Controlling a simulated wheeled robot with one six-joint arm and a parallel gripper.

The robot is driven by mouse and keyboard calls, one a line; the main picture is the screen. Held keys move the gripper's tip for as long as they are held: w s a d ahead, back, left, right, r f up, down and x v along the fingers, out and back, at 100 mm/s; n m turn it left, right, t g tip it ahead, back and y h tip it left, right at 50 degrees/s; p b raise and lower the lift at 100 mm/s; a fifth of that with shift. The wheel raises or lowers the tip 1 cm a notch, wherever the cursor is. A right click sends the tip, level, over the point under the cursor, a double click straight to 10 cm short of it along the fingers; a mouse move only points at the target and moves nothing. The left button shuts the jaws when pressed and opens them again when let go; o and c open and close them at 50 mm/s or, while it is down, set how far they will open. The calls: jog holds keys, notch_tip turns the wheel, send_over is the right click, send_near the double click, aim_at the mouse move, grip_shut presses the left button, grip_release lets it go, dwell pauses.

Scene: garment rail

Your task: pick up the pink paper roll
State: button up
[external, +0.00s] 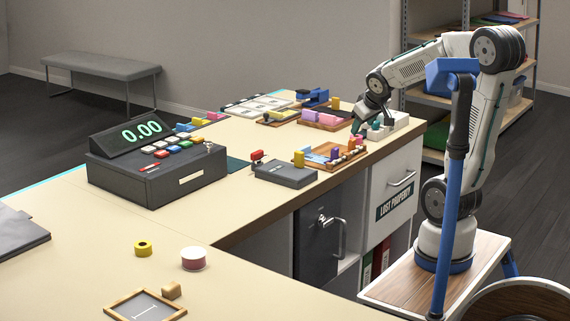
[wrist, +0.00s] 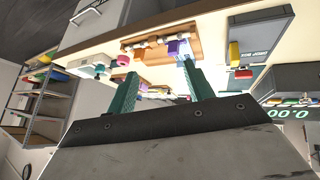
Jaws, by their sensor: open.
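A short pink and white roll (external: 193,258) stands on the near part of the counter in the external view, to the right of a yellow roll (external: 143,249). I cannot make it out in the wrist view. My gripper (external: 358,126) is far from it, at the counter's right end, above or beside a wooden tray of small coloured pieces. In the wrist view, the two green fingers of my gripper (wrist: 160,70) are spread apart with nothing held between them.
A black cash register (external: 158,165) stands mid-counter. A wooden tray (external: 330,160), a dark grey box (external: 286,174) and a white holder (external: 388,127) are near my gripper. A framed tray (external: 121,309) and a small wooden block (external: 171,290) lie near the roll.

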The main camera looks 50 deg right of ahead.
jog(key=w+d+f+t+h, duration=0.1)
jog(key=w+d+f+t, duration=0.1)
jog(key=w+d, duration=0.6)
jog(key=n+t+y, duration=0.1)
jog(key=t+y, duration=0.1)
jog(key=t, duration=0.3)
send_near(360, 137)
jog(key=w+r, duration=0.1)
jog(key=w+a+r, duration=0.1)
jog(key=w+r, duration=0.1)
jog(key=w, duration=0.1)
jog(key=shift+a, duration=0.25)
jog(key=s+d+f+n+t+y, duration=0.1)
jog(key=s+d+f+t+y, duration=0.2)
jog(key=d+f, duration=0.15)
jog(key=w, duration=0.2)
jog(key=w+f, duration=0.1)
jog(key=w, duration=0.1)
jog(key=w+f, duration=0.1)
jog(key=w, duration=0.2)
jog(key=shift+w+a+f, duration=0.1)
jog(key=shift+a+f, duration=0.15)
jog(key=shift+a, duration=0.15)
jog(key=c, duration=0.7)
